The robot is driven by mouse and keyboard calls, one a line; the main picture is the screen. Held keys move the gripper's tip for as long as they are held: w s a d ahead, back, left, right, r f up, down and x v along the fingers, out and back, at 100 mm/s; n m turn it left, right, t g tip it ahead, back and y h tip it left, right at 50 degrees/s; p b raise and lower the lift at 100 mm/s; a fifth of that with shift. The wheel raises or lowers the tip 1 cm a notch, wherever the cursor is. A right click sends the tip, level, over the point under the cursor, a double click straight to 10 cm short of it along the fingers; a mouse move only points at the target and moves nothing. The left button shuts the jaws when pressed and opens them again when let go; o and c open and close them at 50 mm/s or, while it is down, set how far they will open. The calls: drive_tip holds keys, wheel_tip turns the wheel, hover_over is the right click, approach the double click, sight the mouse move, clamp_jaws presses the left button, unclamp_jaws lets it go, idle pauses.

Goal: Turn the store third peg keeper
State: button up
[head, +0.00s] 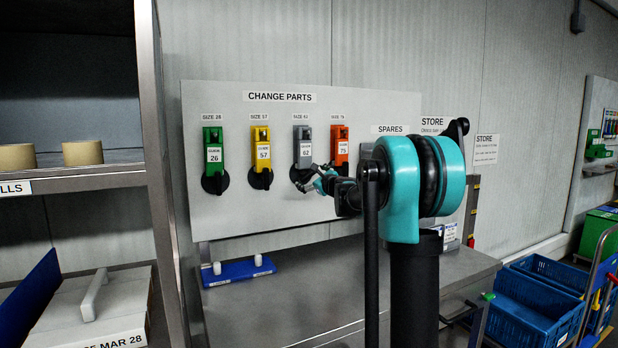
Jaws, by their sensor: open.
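The change parts board (232,220) hangs on the wall with a row of coloured parts on pegs. The third from the left is the grey part (303,152) marked 62. Its black keeper (294,174) is a round knob just below it, partly hidden by my gripper. My gripper (306,180) is open, with its fingers in front of or around the lower right of this keeper. Whether the fingers touch it cannot be told.
The green part (213,155), yellow part (263,155) and orange part (339,144) hang beside it with black keepers below. My arm hides the board's right side. A steel bench (270,305) below holds a blue tray (238,272) with white pegs.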

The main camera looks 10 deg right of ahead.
drive_tip(key=v, duration=1)
